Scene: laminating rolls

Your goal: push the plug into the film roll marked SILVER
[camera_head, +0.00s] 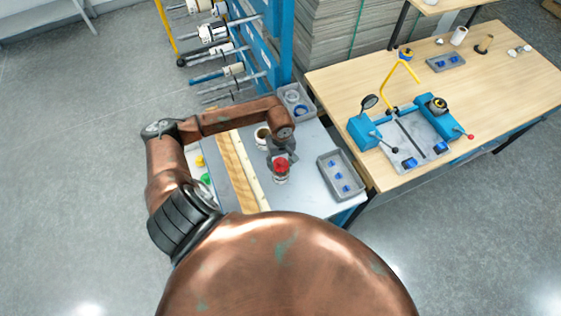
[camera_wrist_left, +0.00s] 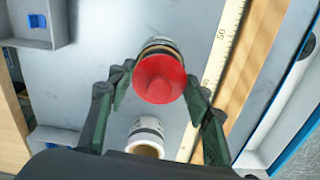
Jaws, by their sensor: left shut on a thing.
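A red plug (camera_head: 281,163) is between the fingers of my left gripper (camera_wrist_left: 158,92), which is shut on it. The plug also shows in the left wrist view (camera_wrist_left: 160,78), its round red face toward the camera. A film roll (camera_head: 281,178) stands upright directly below the plug; its edge shows behind the plug in the wrist view (camera_wrist_left: 160,43). Whether the plug touches or enters that roll cannot be told. A second pale roll (camera_head: 262,137) with a brown core stands beside it, also in the wrist view (camera_wrist_left: 147,138). No label is legible. My right gripper is not in view.
A grey tray (camera_head: 326,161) with blue pieces lies right of the rolls. A grey bin (camera_head: 309,112) stands at the bench's back. A wooden strip and ruler (camera_wrist_left: 223,60) run along the left. A wooden table (camera_head: 350,90) with a blue fixture stands to the right.

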